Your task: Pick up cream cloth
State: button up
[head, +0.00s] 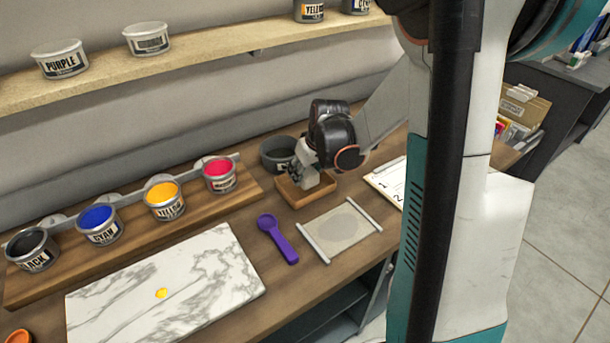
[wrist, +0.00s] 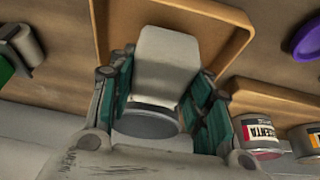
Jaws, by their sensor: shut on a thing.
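The cream cloth (wrist: 168,55) shows in the wrist view as a pale, folded, block-like piece between the two teal-padded fingers of my gripper (wrist: 166,82). My gripper is shut on it. Behind it is a shallow wooden tray (wrist: 215,14). In the head view my gripper (head: 309,180) points down over this wooden tray (head: 290,197), near the back of the bench. The cloth is mostly hidden there by the fingers. I cannot tell whether the cloth still touches the tray.
A dark cup (head: 275,153) stands close behind the tray. A magenta ink can (head: 219,175) and other cans stand on a wooden rack to the left. A purple spoon (head: 278,238), a beige sheet with grey bars (head: 340,231) and a marble slab (head: 165,283) lie in front.

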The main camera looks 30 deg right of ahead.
notch_tip(320, 180, up, 17)
jog(key=p, duration=0.5)
jog(key=shift+r, duration=0.15)
jog(key=shift+c, duration=0.4)
